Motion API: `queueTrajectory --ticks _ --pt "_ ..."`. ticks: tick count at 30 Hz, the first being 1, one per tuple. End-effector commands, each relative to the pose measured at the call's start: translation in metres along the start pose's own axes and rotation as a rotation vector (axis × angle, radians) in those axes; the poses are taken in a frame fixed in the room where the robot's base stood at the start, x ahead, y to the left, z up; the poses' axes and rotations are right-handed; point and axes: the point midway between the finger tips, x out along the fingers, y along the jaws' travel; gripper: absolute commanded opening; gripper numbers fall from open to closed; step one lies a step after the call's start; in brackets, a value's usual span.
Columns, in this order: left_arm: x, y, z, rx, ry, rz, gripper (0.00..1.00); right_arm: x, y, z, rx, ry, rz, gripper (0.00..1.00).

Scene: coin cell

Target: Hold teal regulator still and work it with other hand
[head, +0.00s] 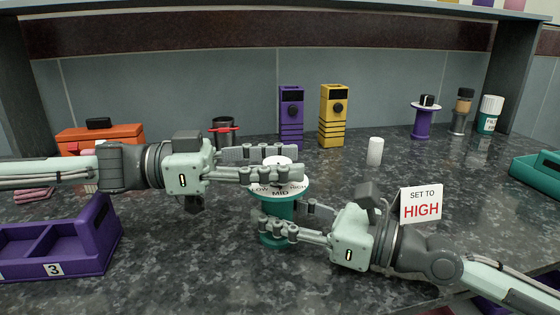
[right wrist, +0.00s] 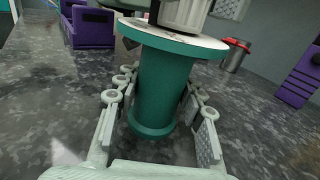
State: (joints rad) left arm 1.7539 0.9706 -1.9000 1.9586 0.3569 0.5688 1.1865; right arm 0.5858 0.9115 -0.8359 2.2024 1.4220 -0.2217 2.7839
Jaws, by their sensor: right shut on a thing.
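The teal regulator (head: 277,211) stands upright on the counter, with a white dial plate marked LOW, MID and HIGH and a pale knob (head: 277,160) on top. My right gripper (head: 270,224) is shut on its teal column, low down; the right wrist view shows its fingers on both sides of the column (right wrist: 163,85). My left gripper (head: 296,163) is open at the top, with one finger on the far side and one on the near side of the knob. The knob's setting is partly hidden. A sign (head: 421,205) reads SET TO HIGH.
A purple tray (head: 100,245) stands front left and an orange box (head: 125,135) behind my left arm. A purple unit (head: 291,115) and a yellow unit (head: 333,115) stand at the back. A white cylinder (head: 375,151) stands right of them. A teal tray (head: 535,172) is at the right edge.

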Motion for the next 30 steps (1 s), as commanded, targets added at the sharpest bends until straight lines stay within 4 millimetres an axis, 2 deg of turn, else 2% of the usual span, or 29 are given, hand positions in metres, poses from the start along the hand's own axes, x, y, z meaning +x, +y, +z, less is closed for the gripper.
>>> queueTrajectory --ticks 1,9,17,30 --pt "-0.0001 0.0 0.0001 0.0 0.0 0.0 0.35 0.0 0.0001 -0.0006 0.001 0.001 0.0 0.0" --pt "-0.0003 0.0 0.0001 0.0 0.0 0.0 0.04 0.0 0.0002 -0.0006 0.001 0.001 0.0 0.0" --pt "0.0005 0.0006 -0.0001 -0.002 0.004 -0.036 0.04 0.0 0.0003 -0.0006 0.001 0.001 0.001 0.0" --pt "0.0023 0.0015 0.0002 -0.005 0.008 -0.278 0.03 0.0003 0.0013 -0.0006 0.001 0.001 0.003 0.0"
